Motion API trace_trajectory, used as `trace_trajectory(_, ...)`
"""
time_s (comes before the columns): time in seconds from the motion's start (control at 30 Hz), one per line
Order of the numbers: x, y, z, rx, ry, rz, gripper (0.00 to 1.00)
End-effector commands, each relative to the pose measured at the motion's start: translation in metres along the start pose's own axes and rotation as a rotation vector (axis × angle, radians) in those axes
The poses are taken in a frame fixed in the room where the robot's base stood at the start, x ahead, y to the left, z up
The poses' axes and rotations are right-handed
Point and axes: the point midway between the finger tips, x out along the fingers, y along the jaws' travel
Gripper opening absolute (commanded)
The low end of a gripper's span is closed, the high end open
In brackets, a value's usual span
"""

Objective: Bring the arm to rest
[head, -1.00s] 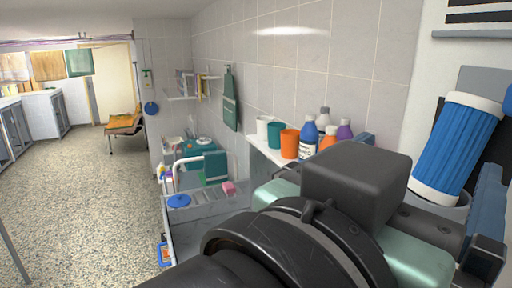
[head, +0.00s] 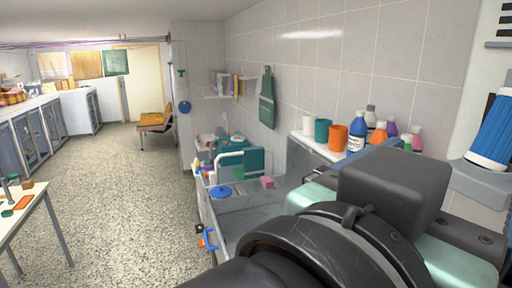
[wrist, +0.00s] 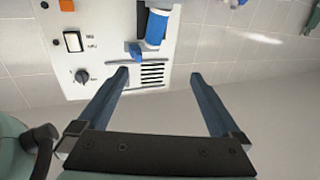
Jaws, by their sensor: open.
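My gripper (wrist: 160,75) shows in the wrist view with its two blue-grey fingers spread wide apart and nothing between them. Beyond the fingers is a white wall panel (wrist: 110,25) with a knob, a switch and a slotted vent. In the head view my dark wrist and pale green arm links fill the lower right, in front of the tiled wall. The fingers are not clearly visible in the head view.
A shelf (head: 315,143) with cups and bottles (head: 357,130) is close behind my arm. A blue cylinder (head: 492,130) stands at the right edge. A grey sink counter (head: 255,205) lies below. A small table (head: 25,205) is at left. The speckled floor (head: 125,200) between is open.

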Motion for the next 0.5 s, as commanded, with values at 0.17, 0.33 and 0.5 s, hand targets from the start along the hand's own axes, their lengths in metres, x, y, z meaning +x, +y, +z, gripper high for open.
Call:
trace_trajectory(0.17, 0.003, -0.032, -0.015, -0.007, 0.169, -0.148, 1.00)
trace_trajectory(0.33, -0.007, -0.066, -0.030, 0.027, 0.338, -0.320, 1.00)
trace_trajectory(0.5, -0.035, -0.097, -0.043, 0.134, 0.530, -0.550, 1.00)
